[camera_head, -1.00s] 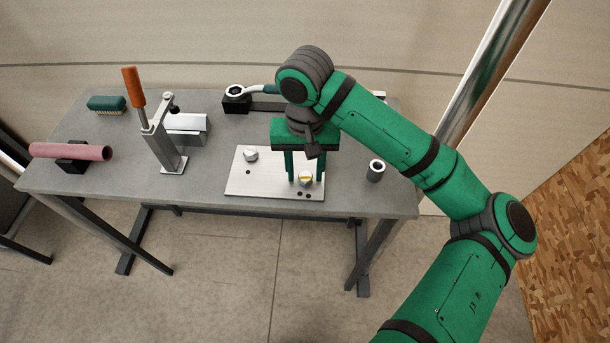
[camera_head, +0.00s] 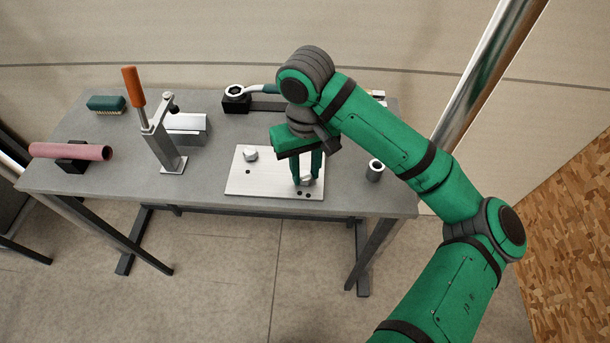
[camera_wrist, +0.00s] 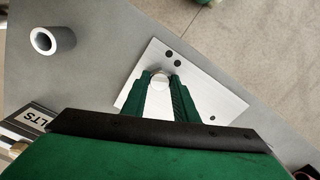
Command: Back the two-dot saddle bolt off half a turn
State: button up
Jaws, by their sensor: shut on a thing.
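A silver plate (camera_head: 275,186) lies on the bench with two bolt heads. The two-dot bolt (camera_head: 306,182) is at its right, beside two dark dots near the front edge. My gripper (camera_head: 307,177) points down with its green fingers on either side of this bolt head, shut on it. In the wrist view the round bolt head (camera_wrist: 160,80) shows between the fingertips (camera_wrist: 160,78), next to the two dots on the plate (camera_wrist: 195,75). The fingers hide part of the head. The one-dot bolt (camera_head: 250,155) stands free at the plate's left.
A grey hollow cylinder (camera_head: 375,170) stands right of the plate. An orange-handled clamp (camera_head: 165,140) stands to the left, with a pink tube (camera_head: 70,152) and a green brush (camera_head: 107,103) beyond. A ring-ended tool (camera_head: 236,91) rests on a black block behind.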

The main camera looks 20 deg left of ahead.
jog(key=n, duration=0.7)
jog(key=shift+a+n, duration=0.1)
jog(key=shift+n, duration=0.3)
jog(key=n, duration=0.6)
jog(key=shift+n, duration=0.3)
jog(key=n, duration=0.5)
jog(key=shift+s+n, duration=0.1)
jog(key=shift+n, duration=0.2)
jog(key=n, duration=0.6)
jog(key=o, duration=0.8)
jog(key=shift+n, duration=0.3)
jog(key=shift+o, duration=0.3)
jog(key=shift+r, duration=0.1)
